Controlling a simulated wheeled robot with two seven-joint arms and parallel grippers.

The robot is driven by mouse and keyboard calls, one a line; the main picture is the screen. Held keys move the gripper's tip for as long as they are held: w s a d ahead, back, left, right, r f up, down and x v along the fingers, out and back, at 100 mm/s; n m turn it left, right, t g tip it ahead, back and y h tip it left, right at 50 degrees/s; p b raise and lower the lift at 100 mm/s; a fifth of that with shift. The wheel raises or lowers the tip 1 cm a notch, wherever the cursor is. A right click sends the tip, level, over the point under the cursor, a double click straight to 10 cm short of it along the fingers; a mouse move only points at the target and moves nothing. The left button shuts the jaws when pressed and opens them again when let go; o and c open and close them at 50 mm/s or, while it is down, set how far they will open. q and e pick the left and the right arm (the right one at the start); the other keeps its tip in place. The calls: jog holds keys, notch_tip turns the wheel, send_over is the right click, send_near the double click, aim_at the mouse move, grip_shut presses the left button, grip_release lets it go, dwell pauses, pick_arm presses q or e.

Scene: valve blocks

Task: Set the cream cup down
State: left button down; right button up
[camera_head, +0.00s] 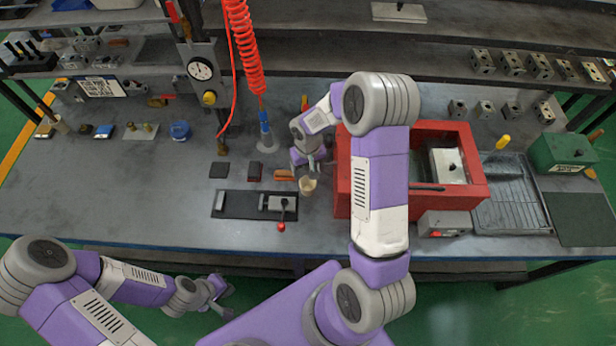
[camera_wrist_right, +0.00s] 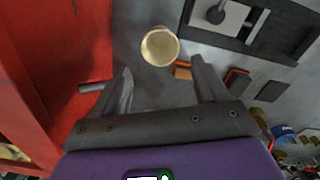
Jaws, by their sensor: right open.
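The cream cup (camera_head: 308,186) stands on the grey workbench, between the black valve plate and the red box, in the head view. In the right wrist view the cup (camera_wrist_right: 160,47) shows its open rim, just beyond the fingertips and in line with the gap between them.
The red box (camera_head: 455,205) rises close to the right of the cup. A black plate with a red-knobbed lever (camera_head: 281,226) lies to the left. An orange-brown block (camera_head: 284,175) is near the cup. A red coiled hose (camera_head: 243,45) hangs behind. The bench's left front is clear.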

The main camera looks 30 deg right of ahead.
notch_tip(320, 180, up, 2)
jog(key=shift+r, duration=0.2)
jog(key=shift+o, duration=1.3)
jog(key=shift+a+r, duration=0.1)
jog(key=shift+r, duration=0.1)
jog(key=w+a+m+t+y+b, duration=0.1)
jog(key=w+a+t+y+b, duration=0.3)
jog(key=a, duration=0.5)
jog(key=m+h+b, duration=0.7)
jog(key=m+h, duration=0.1)
jog(key=h, duration=0.2)
send_near(310, 183)
jog(key=shift+w+d+f+b, duration=0.3)
jog(key=shift+w+f+b, duration=0.1)
jog(key=shift+w+b, duration=0.15)
jog(key=x, duration=0.1)
jog(key=b+x, duration=0.2)
jog(key=x, duration=0.1)
jog(key=shift+s+d+f, duration=0.1)
jog(key=shift+s+f, duration=0.05)
jog(key=shift+s, duration=0.2)
jog(key=shift+w+d+f+y+b, duration=0.25)
jog(key=shift+f+y+b, duration=0.05)
jog(key=shift+f, duration=0.05)
jog(key=shift+r, duration=0.1)
jog(key=shift+c, duration=0.3)
